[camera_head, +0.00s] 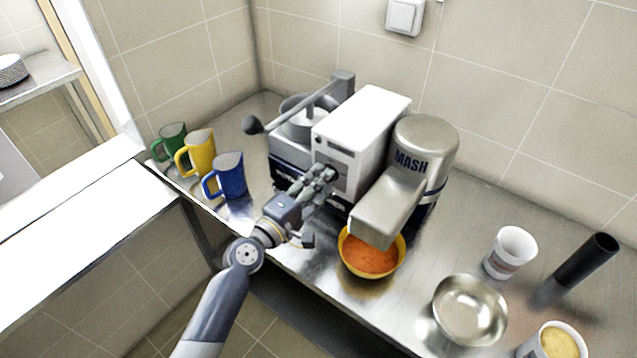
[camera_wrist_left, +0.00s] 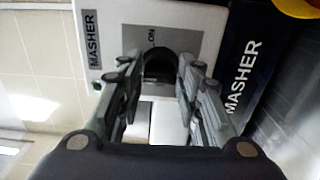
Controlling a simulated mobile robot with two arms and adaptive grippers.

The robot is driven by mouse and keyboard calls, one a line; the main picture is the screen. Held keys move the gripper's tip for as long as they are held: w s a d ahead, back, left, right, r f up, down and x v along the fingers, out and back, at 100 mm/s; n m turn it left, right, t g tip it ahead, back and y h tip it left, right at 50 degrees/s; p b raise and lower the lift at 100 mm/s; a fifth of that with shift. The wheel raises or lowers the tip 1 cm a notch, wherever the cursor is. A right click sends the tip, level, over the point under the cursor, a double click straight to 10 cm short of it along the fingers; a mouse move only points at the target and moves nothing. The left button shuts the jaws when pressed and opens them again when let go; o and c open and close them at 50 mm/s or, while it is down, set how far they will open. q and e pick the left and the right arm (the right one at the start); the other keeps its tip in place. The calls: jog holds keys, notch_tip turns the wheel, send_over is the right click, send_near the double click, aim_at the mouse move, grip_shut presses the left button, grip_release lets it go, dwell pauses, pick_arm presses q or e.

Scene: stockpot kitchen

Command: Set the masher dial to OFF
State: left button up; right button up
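The masher is a white control box (camera_head: 367,118) on a dark base, in the middle of the counter. The wrist view shows its front panel (camera_wrist_left: 118,14) close up, with a MASHER label and an ON mark. The dark masher dial (camera_wrist_left: 160,66) sits on a grey plate below the ON mark as pictured. My left gripper (camera_head: 328,172) is at the box's front. In the wrist view its fingers (camera_wrist_left: 160,76) lie on both sides of the dial, close against it, and partly cover it. The dial's pointer and any OFF mark cannot be made out. My right gripper is not seen.
A metal MASH head (camera_head: 425,145) overhangs an orange-filled yellow bowl (camera_head: 396,268) right of my gripper. Blue (camera_head: 228,174), yellow (camera_head: 199,150) and green (camera_head: 171,139) mugs stand left. A steel bowl (camera_head: 469,309) and white cup (camera_head: 511,252) stand right.

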pick_arm(q)
jog(key=shift+o, duration=0.5)
jog(key=v, duration=1.2)
jog(key=shift+s, duration=0.1)
